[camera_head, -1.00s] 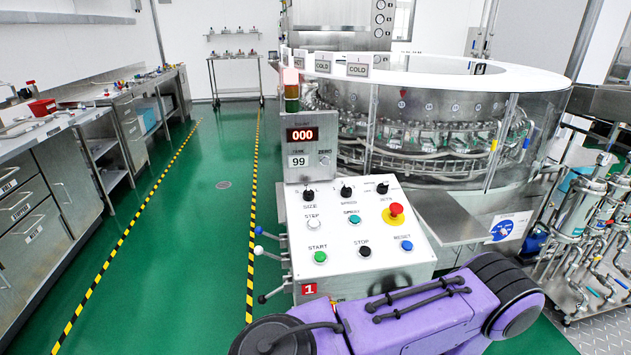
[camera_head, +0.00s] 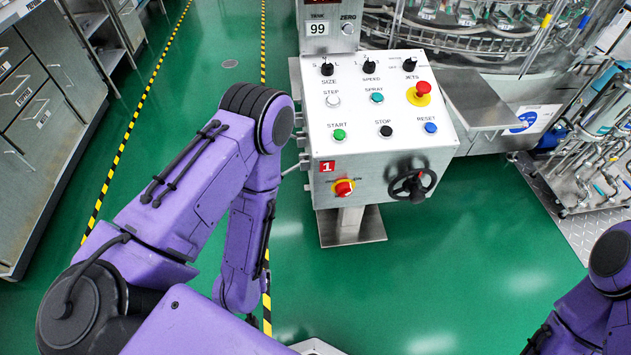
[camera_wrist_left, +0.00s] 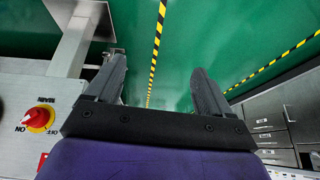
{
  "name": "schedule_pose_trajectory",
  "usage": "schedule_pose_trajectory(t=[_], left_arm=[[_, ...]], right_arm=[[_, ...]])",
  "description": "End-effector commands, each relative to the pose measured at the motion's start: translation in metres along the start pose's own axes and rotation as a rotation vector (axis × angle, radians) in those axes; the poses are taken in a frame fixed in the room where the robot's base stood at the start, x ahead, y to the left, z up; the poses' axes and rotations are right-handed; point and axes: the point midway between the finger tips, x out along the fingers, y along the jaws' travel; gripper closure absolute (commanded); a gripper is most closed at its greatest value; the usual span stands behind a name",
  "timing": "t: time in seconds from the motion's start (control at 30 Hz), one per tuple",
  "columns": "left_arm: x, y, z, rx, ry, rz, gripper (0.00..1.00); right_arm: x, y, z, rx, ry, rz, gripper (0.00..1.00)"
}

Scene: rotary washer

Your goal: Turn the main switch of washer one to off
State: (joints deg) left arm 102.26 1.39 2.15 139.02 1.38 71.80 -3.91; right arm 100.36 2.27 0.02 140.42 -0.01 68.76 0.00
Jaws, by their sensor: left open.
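The main switch (camera_head: 344,187) is a red knob on a yellow plate, low on the front face of the control box (camera_head: 324,128) marked with a red 1. In the left wrist view the main switch (camera_wrist_left: 38,118) shows at the left edge, with its labels upside down; its pointer looks turned towards ON. My left gripper (camera_wrist_left: 158,75) is open with nothing between its fingers, and the switch lies to the left of them, apart. In the head view my left arm is left of the box and its fingers are not visible. My right gripper is out of view.
A black handwheel (camera_head: 412,183) is right of the switch. Several buttons and knobs sit on the top panel, including a red emergency button (camera_head: 422,88). Lever handles (camera_head: 300,160) stick out on the box's left side. Green floor is free in front.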

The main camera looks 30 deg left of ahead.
Motion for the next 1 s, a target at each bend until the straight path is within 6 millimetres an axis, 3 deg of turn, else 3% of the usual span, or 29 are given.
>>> schedule_pose_trajectory(t=[0.03, 0.1, 0.17, 0.2, 0.3, 0.4, 0.53, 0.7, 0.87, 1.0], left_arm=[[0.037, 0.03, -0.005, 0.017, 0.082, 0.046, 0.19], [0.068, 0.078, -0.028, 0.043, 0.239, 0.105, 0.19], [0.086, 0.123, -0.051, 0.058, 0.395, 0.144, 0.19], [0.092, 0.15, -0.066, 0.063, 0.497, 0.16, 0.19], [0.091, 0.208, -0.095, 0.053, 0.73, 0.163, 0.19], [0.077, 0.248, -0.109, 0.017, 0.909, 0.128, 0.19], [0.053, 0.275, -0.112, -0.032, 1.04, 0.064, 0.19], [0.033, 0.285, -0.111, -0.064, 1.094, 0.012, 0.19], [0.038, 0.284, -0.13, -0.072, 1.096, 0.002, 0.19], [0.054, 0.283, -0.159, -0.072, 1.095, 0.003, 0.19]], right_arm=[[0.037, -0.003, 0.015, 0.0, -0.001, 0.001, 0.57], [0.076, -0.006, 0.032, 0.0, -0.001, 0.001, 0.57], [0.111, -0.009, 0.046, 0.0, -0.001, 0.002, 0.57], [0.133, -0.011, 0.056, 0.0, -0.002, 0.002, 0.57], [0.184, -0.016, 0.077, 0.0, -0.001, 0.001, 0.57], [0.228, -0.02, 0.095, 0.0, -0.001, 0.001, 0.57], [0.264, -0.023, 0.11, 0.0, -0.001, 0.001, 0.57], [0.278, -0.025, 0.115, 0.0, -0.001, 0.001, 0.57], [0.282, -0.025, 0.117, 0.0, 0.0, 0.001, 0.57], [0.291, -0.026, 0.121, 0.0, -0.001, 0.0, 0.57]])
